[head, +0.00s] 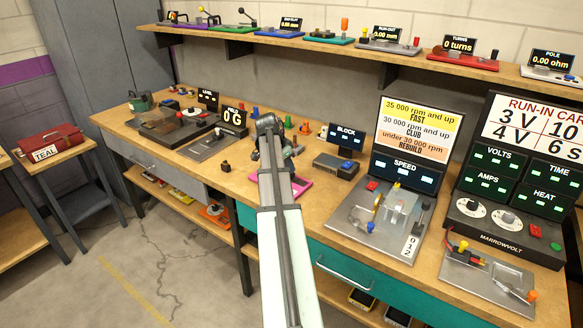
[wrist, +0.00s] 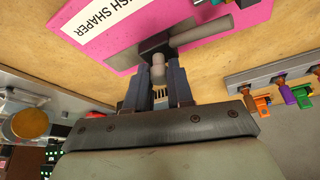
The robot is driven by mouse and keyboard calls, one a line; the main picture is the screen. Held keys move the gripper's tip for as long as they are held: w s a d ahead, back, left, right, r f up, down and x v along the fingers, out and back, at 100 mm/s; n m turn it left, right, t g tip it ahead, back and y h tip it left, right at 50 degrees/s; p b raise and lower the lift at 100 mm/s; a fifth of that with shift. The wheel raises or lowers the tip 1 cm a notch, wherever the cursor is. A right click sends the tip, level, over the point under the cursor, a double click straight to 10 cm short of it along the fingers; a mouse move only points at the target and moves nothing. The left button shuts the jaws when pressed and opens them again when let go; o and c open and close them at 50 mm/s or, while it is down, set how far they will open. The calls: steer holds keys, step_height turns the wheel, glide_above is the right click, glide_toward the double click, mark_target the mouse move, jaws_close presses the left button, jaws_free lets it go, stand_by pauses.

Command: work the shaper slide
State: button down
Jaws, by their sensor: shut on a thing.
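The brush shaper is a dark block with a grey cylinder (wrist: 205,32), standing on a pink plate (wrist: 118,47) in the wrist view. Part of the plate's white label reads "SH SHAPER". A pale grey knob (wrist: 158,60) sticks out of the block towards me. My gripper (wrist: 158,84) is shut on this knob, with one finger on each side. In the head view the pink plate (head: 303,188) shows at the middle of the bench, and my arm covers most of the shaper and the fingers.
A dark box with the BLOCK display (head: 338,165) stands right of the shaper. The SPEED station (head: 370,215) is farther right. Several small coloured pieces stand behind on the bench. A rack of coloured tools (wrist: 275,88) shows at the right in the wrist view.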

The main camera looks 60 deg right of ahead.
steer(key=c, duration=1)
jaws_free()
steer(key=shift+r, duration=0.1)
steer(key=v, duration=1.3)
steer(key=shift+a+r, duration=0.2)
steer(key=shift+r, duration=0.15)
